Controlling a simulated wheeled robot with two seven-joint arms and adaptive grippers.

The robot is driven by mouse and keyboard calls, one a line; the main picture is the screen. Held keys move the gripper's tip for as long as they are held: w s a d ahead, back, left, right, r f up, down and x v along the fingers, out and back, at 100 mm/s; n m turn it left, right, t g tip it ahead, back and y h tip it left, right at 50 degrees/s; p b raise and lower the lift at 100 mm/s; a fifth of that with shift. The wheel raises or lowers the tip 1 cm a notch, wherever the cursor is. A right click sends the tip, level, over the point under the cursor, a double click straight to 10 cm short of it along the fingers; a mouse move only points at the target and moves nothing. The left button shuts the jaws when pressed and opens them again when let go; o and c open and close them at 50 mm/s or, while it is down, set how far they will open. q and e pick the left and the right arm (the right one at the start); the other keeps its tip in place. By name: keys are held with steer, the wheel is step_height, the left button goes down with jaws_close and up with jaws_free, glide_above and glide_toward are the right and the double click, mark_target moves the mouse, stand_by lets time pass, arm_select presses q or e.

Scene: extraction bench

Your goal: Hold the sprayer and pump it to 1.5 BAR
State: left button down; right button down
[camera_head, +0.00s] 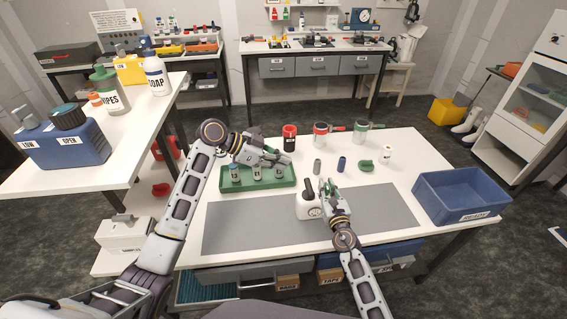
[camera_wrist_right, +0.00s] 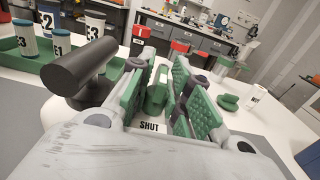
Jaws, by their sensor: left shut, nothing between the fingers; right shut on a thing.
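The sprayer (camera_head: 308,208) is a white container with a black pump handle (camera_head: 308,188) and a small round dial on its front. It stands on the grey mat. The dial reading is too small to tell. My right gripper (camera_head: 329,190) is shut on the sprayer at its right side. In the right wrist view a green part (camera_wrist_right: 157,92) shows between the green finger pads, with a "SHUT" label below it. The black handle (camera_wrist_right: 80,72) is left of the fingers there. My left gripper (camera_head: 286,161) is shut and empty, above the green tray's right end, behind the sprayer.
The green tray (camera_head: 232,186) holds several small labelled bottles. Red-topped and green-topped containers stand along the back. A blue bin (camera_head: 462,207) sits at the right edge. The grey mat (camera_head: 250,232) is clear left of the sprayer. Drawers stand open below the front edge.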

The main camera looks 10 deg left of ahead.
stand_by(0.4)
steer(key=c, duration=1.3)
jaws_free()
steer(key=shift+o, duration=0.2)
steer(key=shift+s, duration=0.15)
steer(key=v, duration=1.1)
steer(key=shift+s, duration=0.3)
steer(key=shift+d, duration=0.2)
